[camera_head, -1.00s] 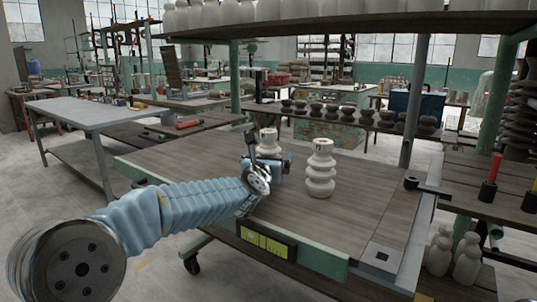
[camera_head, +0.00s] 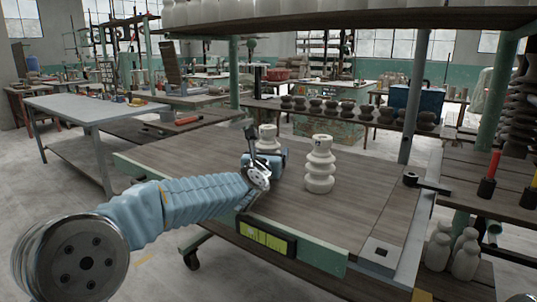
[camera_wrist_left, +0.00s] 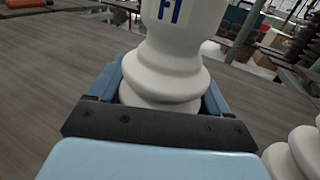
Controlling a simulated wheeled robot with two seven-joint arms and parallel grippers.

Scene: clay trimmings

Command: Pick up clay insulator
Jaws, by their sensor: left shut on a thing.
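One white ribbed clay insulator (camera_head: 267,137) stands behind my left gripper, its lower part hidden by the gripper in the head view. My left gripper (camera_head: 268,160) is shut on this insulator. In the left wrist view the blue fingers of my left gripper (camera_wrist_left: 160,90) lie on both sides of the insulator's lower ribs, and the same insulator (camera_wrist_left: 172,55) looks upright with a blue mark near its top. A second white insulator (camera_head: 320,165) stands upright on the wooden table (camera_head: 190,155) to the right; part of it shows in the left wrist view (camera_wrist_left: 298,155). My right gripper is not seen.
A shelf (camera_head: 350,22) with white pieces hangs above the table's back. Dark pieces line a bench (camera_head: 345,114) behind. A black bracket (camera_head: 428,184) sits at the table's right edge. The tabletop's front and left are clear.

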